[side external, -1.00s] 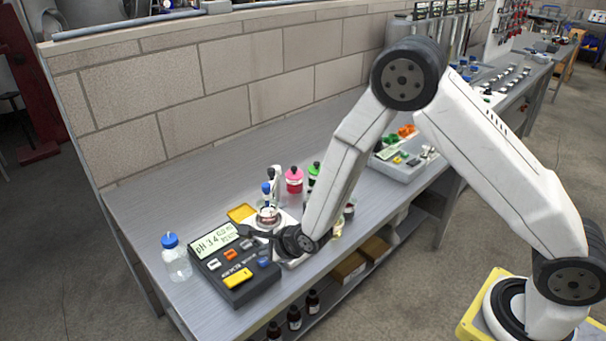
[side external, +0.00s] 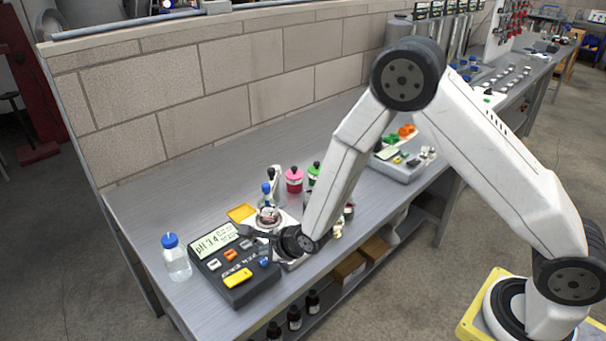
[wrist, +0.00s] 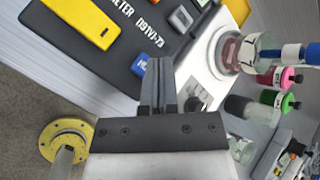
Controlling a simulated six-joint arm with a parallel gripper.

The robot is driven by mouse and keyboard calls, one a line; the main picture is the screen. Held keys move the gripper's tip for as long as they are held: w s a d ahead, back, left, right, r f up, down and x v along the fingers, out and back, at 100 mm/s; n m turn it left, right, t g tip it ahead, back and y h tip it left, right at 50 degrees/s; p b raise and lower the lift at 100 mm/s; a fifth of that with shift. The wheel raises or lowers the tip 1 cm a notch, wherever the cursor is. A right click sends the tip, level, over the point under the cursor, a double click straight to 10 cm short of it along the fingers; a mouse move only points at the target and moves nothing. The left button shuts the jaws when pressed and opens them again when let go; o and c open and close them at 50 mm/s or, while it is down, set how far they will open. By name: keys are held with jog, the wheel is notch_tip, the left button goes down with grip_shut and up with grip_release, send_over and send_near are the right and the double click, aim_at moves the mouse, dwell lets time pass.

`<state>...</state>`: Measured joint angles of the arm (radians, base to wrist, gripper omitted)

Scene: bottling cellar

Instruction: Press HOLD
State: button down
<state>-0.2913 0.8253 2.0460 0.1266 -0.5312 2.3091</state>
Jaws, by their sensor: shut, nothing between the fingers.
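The dark pH meter (side external: 234,292) lies on the bench. Its lit display (side external: 214,240) reads "pH 3.4" with smaller text that I cannot make out. Its face carries a large yellow button (side external: 238,278), an orange button (side external: 231,255), a blue button (side external: 264,262) and paler ones. No HOLD label is legible. In the wrist view, my gripper (wrist: 158,72) partly covers a blue button (wrist: 142,62); the yellow button (wrist: 80,20) is at upper left. I cannot tell whether the fingertips touch the meter.
A blue-capped clear bottle (side external: 177,263) stands left of the meter. A glass dish (side external: 268,217) with a blue-topped probe is just behind my gripper. Pink (side external: 294,181) and green-capped bottles stand farther back.

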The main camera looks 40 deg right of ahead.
jog(key=shift+f, duration=0.2)
jog(key=shift+f, duration=0.2)
jog(key=shift+f, duration=0.45)
dwell(1.1)
jog(key=shift+r, duration=0.9)
dwell(0.3)
jog(key=shift+r, duration=2.5)
